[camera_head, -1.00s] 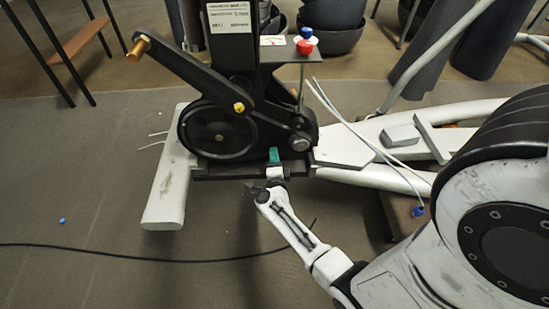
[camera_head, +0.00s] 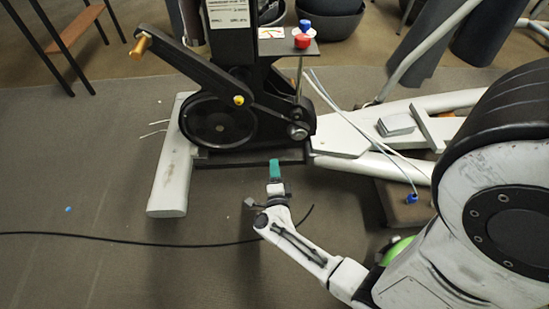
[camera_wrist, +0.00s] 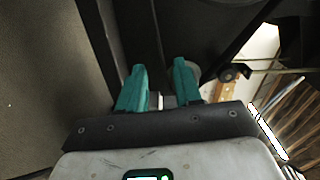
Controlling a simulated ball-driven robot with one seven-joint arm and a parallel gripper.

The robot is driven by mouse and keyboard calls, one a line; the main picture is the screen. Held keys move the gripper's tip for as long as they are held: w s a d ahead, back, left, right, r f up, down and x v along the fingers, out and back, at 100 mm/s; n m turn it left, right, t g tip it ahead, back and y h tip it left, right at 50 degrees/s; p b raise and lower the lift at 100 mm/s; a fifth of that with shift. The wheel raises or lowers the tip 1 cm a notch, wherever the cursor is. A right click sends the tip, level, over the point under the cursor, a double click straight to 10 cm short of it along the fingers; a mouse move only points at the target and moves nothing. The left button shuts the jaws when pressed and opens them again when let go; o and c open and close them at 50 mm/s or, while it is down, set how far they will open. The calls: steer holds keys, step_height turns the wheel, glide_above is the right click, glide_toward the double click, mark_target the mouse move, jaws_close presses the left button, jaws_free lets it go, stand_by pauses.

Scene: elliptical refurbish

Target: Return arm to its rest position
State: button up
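My gripper (camera_head: 275,168) has teal fingers and is held just in front of the elliptical machine's black base, with my white arm bent below it. In the wrist view my gripper (camera_wrist: 158,82) shows its two teal fingers apart, with nothing clearly held between them. The elliptical machine (camera_head: 220,125) has a black flywheel, a crank arm with a wooden-coloured peg, and white frame bars. Dark machine parts fill the wrist view beyond the fingers. Whether the fingers touch the machine cannot be told.
Red and blue knobs (camera_head: 303,34) stand on a small shelf on the machine. White cables (camera_head: 345,120) run to a blue connector (camera_head: 411,198) on the right. A black cable (camera_head: 120,241) crosses the floor. Carpet at the lower left is mostly clear.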

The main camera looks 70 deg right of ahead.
steer(key=shift+s+a, duration=0.1)
steer(key=shift+a, duration=0.25)
stand_by(0.4)
steer(key=w+a+r+n+t+y, duration=0.3)
steer(key=w+a+n+t+y, duration=0.35)
steer(key=w+n, duration=0.2)
steer(key=w+a+r+n+t+y, duration=0.15)
steer(key=w+a+n+y, duration=0.35)
steer(key=a+n+y, duration=0.6)
steer(key=s+a+n+g+y, duration=0.1)
steer(key=s+a+n+g, duration=0.3)
steer(key=a+n, duration=0.15)
steer(key=s+r+n+g+h, duration=0.1)
steer(key=s+r+n+g, duration=0.1)
steer(key=s+g, duration=0.45)
steer(key=s+r+n+g+h, duration=0.1)
steer(key=s+r+n+g, duration=0.15)
steer(key=s, duration=0.75)
step_height(320, 180, up, 36)
steer(key=s+p, duration=0.1)
steer(key=p, duration=3.5)
steer(key=shift+d+r+g, duration=0.2)
steer(key=shift+d+g, duration=0.2)
